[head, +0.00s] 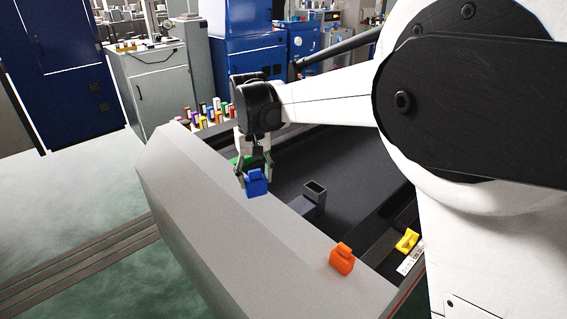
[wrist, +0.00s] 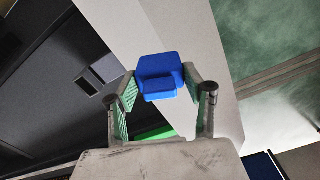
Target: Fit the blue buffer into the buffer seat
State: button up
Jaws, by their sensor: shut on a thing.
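The blue buffer (head: 256,183) is a small block with a narrower raised part. My gripper (head: 254,176) is shut on it, with one finger on each side. In the wrist view the blue buffer (wrist: 160,68) sits between the fingertips of my gripper (wrist: 162,84). In the head view it appears over the inner edge of the grey sloped wall; I cannot tell its height. A square, open-topped grey tube (head: 315,190), which looks like the buffer seat, stands to its right on the dark rack. The tube looks empty and also shows in the wrist view (wrist: 88,83).
An orange block (head: 342,259) sits on the grey wall (head: 205,205) at the front. A yellow block (head: 406,241) is at the right near a white label. Several coloured items (head: 208,115) stand at the back.

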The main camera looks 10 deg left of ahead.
jog(key=w+d+f+m, duration=0.2)
jog(key=w+d+m, duration=0.2)
jog(key=w, duration=0.3)
jog(key=w+d+f+m+p, duration=0.1)
jog(key=w+d+f+m, duration=0.1)
jog(key=w+d+m, duration=0.3)
jog(key=w+d+f+m+p, duration=0.1)
jog(key=w+d+m, duration=0.4)
jog(key=w, duration=0.6)
jog(key=shift+f, duration=0.9)
jog(key=shift+s+f, duration=0.1)
jog(key=shift+f+b, duration=3.05)
jog(key=shift+f, duration=1.25)
jog(key=shift+f+b, duration=0.5)
jog(key=shift+f, duration=0.1)
jog(key=o, duration=1.3)
